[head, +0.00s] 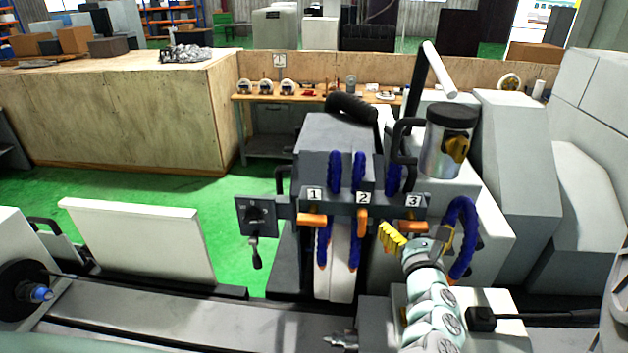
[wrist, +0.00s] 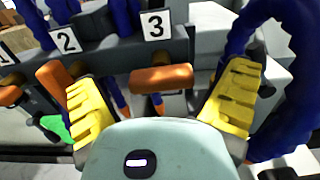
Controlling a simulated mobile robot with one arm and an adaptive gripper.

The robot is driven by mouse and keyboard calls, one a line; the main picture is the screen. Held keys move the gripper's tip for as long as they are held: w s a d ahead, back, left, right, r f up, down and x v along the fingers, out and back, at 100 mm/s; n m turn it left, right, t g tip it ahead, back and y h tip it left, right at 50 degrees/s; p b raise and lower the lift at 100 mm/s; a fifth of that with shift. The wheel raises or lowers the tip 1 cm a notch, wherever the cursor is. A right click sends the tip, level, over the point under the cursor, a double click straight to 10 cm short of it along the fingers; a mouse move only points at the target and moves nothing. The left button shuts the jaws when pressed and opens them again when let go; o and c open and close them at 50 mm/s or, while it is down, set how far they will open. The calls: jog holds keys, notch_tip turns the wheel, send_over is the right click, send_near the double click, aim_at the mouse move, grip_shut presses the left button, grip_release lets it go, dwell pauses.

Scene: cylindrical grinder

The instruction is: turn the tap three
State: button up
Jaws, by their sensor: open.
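Tap three is an orange handle (head: 411,226) below the white label "3" (head: 413,201) on the dark manifold bar. It lies roughly horizontal. In the wrist view the handle (wrist: 161,78) sits in the middle, between my two yellow fingers. My gripper (wrist: 160,92) is open, one finger to the left of the handle and one to the right, with visible gaps on both sides. In the head view my gripper (head: 415,243) is just below and in front of the handle; one yellow finger shows clearly, the other is mostly hidden.
Tap two (head: 363,219) points downward and tap one (head: 312,220) lies horizontal, both left of tap three. Blue hoses hang around the bar; one blue hose loop (head: 465,215) is close to my gripper's right. A control box (head: 256,215) is at the bar's left end.

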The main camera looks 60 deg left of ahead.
jog(key=shift+c, duration=0.2)
jog(key=c, duration=1.2)
jog(key=shift+f+n+b, duration=0.15)
jog(key=shift+n+b, duration=0.15)
jog(key=n+b, duration=0.3)
jog(key=shift+f+n, duration=0.1)
jog(key=shift+n, duration=0.2)
jog(key=n+b, duration=0.3)
jog(key=n, duration=0.1)
jog(key=shift+s+a+n, duration=0.1)
jog(key=shift+s+n, duration=0.05)
jog(key=shift+n, duration=0.25)
jog(key=n+b, duration=0.3)
jog(key=n, duration=0.1)
jog(key=shift+f, duration=0.1)
jog(key=shift+n+b, duration=1.05)
jog(key=shift+n, duration=1.25)
